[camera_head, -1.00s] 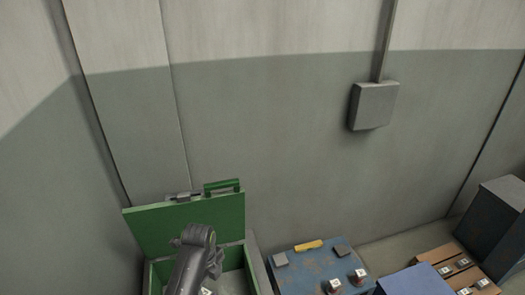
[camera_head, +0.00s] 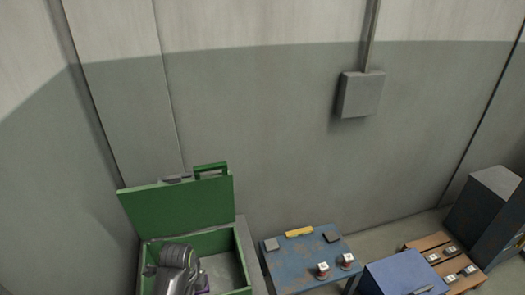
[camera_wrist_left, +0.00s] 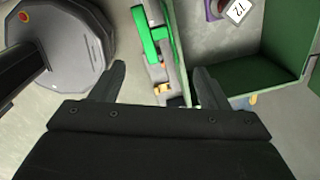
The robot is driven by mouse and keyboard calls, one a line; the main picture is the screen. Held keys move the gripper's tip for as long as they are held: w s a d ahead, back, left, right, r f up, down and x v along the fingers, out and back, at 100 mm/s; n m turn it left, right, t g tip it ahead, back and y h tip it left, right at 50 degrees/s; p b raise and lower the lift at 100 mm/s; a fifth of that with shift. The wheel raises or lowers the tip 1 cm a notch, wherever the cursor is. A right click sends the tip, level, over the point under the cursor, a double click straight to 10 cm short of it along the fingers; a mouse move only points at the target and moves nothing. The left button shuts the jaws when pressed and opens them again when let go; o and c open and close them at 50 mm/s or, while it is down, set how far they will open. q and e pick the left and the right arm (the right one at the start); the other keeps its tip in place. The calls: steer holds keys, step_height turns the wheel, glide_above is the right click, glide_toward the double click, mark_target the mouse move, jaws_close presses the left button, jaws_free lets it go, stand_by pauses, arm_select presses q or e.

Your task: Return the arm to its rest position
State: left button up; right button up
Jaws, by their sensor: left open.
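My left arm (camera_head: 176,262) shows in the head view in front of the open green box, over its left part. Its fingertips cannot be made out there. In the left wrist view my left gripper (camera_wrist_left: 158,84) is open, its two dark fingers apart with nothing between them. Beyond the fingers is the green box (camera_wrist_left: 290,78), with a green handle (camera_wrist_left: 150,35). My right gripper is not in view.
The green box's raised lid (camera_head: 180,208) stands near the wall. A purple thing with a white label (camera_wrist_left: 236,12) shows in the left wrist view. Right of the box is a blue table (camera_head: 300,262) with small labelled items. A wooden pallet (camera_head: 425,245) stands farther right.

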arm_select(q)
steer(key=s+a+r+n+t+y, duration=0.1)
steer(key=s+a+r+n, duration=0.1)
steer(key=s+a+n, duration=0.35)
steer(key=s+a+r+n+t, duration=0.1)
steer(key=s+a+r+n, duration=0.15)
steer(key=s+n, duration=0.65)
steer(key=s+a+r+n+t+y, duration=0.1)
steer(key=s+a+r+n, duration=0.3)
steer(key=s, duration=0.6)
step_height(320, 180, down, 30)
steer(key=g+b, duration=0.1)
steer(key=b, duration=0.4)
steer(key=s+f+b, duration=0.2)
steer(key=s+f, duration=0.5)
steer(key=f, duration=0.3)
steer(key=s+d+f+g+h+b, duration=0.1)
steer(key=s+f+b, duration=0.2)
steer(key=s+f, duration=0.5)
step_height(320, 180, down, 3)
steer(key=shift+s+f+n+g, duration=0.15)
steer(key=shift+n+g, duration=0.15)
steer(key=shift+n, duration=0.15)
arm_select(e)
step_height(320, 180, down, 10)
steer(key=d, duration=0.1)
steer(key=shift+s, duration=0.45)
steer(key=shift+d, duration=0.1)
